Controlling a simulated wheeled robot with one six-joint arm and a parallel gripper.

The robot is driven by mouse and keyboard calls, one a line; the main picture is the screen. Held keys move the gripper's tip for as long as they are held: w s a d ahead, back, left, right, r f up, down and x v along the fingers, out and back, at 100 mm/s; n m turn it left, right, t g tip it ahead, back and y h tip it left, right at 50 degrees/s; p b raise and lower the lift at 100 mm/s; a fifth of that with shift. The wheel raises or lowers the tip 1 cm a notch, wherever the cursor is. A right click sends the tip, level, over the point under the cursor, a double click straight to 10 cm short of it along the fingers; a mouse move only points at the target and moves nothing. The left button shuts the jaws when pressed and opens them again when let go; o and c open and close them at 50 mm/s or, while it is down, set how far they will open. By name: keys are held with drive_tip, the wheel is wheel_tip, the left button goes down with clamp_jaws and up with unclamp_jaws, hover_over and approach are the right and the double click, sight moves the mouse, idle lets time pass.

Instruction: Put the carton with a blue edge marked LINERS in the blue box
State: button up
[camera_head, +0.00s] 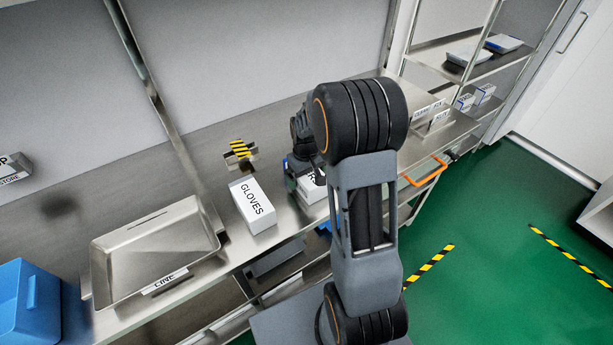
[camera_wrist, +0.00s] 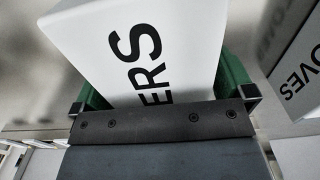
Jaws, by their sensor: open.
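A white carton with black lettering ending in "ERS" (camera_wrist: 125,45) fills the middle of the wrist view. In the head view the carton (camera_head: 312,189) stands on the steel counter, mostly hidden behind my arm. A blue strip shows by its left side. My gripper (camera_wrist: 163,88) is open, with one green finger on each side of the carton; I cannot tell whether they touch it. In the head view the fingertips are hidden. The blue box (camera_head: 30,303) is at the far lower left, cut off by the picture edge.
A white GLOVES carton (camera_head: 252,206) stands close to the left of the carton, and shows at right in the wrist view (camera_wrist: 298,85). A shallow steel tray (camera_head: 150,229) lies between it and the blue box.

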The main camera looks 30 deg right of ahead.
drive_tip(key=c, duration=1.1)
drive_tip(key=shift+r, duration=0.15)
